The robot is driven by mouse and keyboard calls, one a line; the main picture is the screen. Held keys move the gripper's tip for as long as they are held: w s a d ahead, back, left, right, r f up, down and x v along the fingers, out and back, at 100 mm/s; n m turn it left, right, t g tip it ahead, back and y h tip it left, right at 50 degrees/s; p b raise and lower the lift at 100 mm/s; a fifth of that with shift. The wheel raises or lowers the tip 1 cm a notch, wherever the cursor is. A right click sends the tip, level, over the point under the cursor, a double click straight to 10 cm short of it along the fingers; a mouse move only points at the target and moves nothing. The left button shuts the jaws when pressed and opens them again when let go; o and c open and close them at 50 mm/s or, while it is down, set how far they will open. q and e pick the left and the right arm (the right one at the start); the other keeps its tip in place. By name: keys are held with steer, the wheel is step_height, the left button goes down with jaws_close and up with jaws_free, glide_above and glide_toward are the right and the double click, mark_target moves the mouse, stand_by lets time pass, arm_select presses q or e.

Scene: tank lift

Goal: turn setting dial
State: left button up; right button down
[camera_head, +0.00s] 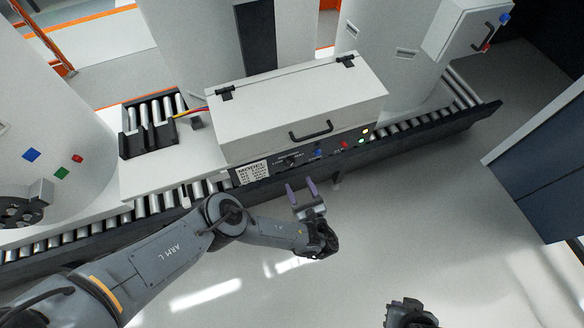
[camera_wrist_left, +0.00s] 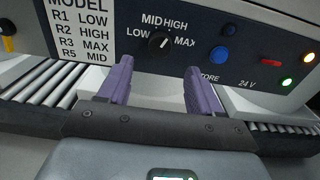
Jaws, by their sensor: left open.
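The setting dial (camera_wrist_left: 159,42) is a small black knob with a white pointer mark on the dark front panel. Labels LOW, MID, HIGH and MAX surround it. The mark seems to point up and right, near HIGH. The dial is tiny in the head view (camera_head: 290,161). My left gripper (camera_head: 301,187) has purple fingers, is open and empty, and is in front of the panel. In the left wrist view its fingertips (camera_wrist_left: 158,68) lie below and to either side of the dial, apart from it. Only part of my right arm's end (camera_head: 410,314) shows at the bottom edge; its fingers are hidden.
A white MODEL label (camera_wrist_left: 82,27) lists R1 LOW, R2 HIGH, R3 MAX, R5 MID. Right of the dial are a blue button (camera_wrist_left: 220,55), a red switch (camera_wrist_left: 271,62) and lit lamps. The white lidded box (camera_head: 300,105) stands above the roller conveyor (camera_head: 400,126). Floor in front is clear.

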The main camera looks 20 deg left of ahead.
mark_target(290, 166)
arm_select(q)
steer(key=x, duration=0.7)
steer(key=shift+w+a, duration=0.15)
steer(key=shift+w, duration=0.1)
steer(key=c, duration=1)
steer(key=shift+c, duration=0.2)
